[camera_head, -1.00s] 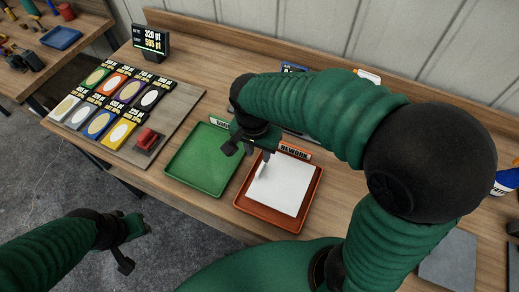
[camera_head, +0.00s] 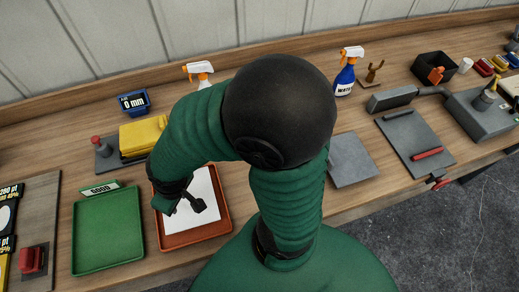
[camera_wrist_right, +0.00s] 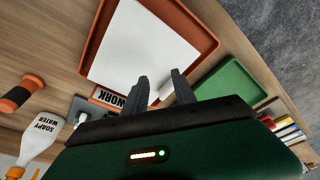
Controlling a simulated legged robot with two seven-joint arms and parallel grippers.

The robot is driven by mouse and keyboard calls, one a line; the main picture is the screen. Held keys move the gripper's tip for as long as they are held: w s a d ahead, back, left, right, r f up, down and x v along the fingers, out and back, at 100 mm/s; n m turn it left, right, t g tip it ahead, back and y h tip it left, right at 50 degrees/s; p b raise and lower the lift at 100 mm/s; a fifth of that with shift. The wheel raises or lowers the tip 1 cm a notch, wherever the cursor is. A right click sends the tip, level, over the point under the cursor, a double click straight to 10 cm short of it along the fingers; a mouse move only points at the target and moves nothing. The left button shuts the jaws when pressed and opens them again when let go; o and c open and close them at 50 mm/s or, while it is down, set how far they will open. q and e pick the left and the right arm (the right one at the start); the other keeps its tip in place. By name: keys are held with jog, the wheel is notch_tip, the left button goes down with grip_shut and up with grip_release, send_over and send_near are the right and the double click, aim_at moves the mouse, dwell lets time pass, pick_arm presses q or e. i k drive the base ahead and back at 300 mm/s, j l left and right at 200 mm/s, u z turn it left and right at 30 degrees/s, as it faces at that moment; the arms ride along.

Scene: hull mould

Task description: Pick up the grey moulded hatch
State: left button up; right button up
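I cannot pick out a grey moulded hatch for certain. A flat grey square (camera_head: 351,160) lies on the bench right of my right arm in the head view; I cannot tell whether it is the hatch or a mat. My right gripper (camera_head: 190,203) is over the orange rework tray (camera_head: 224,228), which holds a white sheet (camera_head: 205,218). In the wrist view its two fingers (camera_wrist_right: 162,88) stand apart, with a small white piece (camera_wrist_right: 168,91) showing in the gap, apparently beyond them. My left gripper is out of view.
A green tray (camera_head: 108,230) is left of the orange one. Behind are a yellow block (camera_head: 141,135) and a display (camera_head: 133,103). Spray bottles (camera_head: 345,75) stand at the back. A grey board (camera_head: 414,135) with a red bar and a grey machine (camera_head: 480,113) are at the right.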

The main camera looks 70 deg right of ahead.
aim_at(349, 162)
jog(key=z, duration=0.9)
jog(key=j+z, duration=0.1)
jog(key=z, duration=0.8)
jog(key=k+z, duration=0.1)
jog(key=z, duration=1.25)
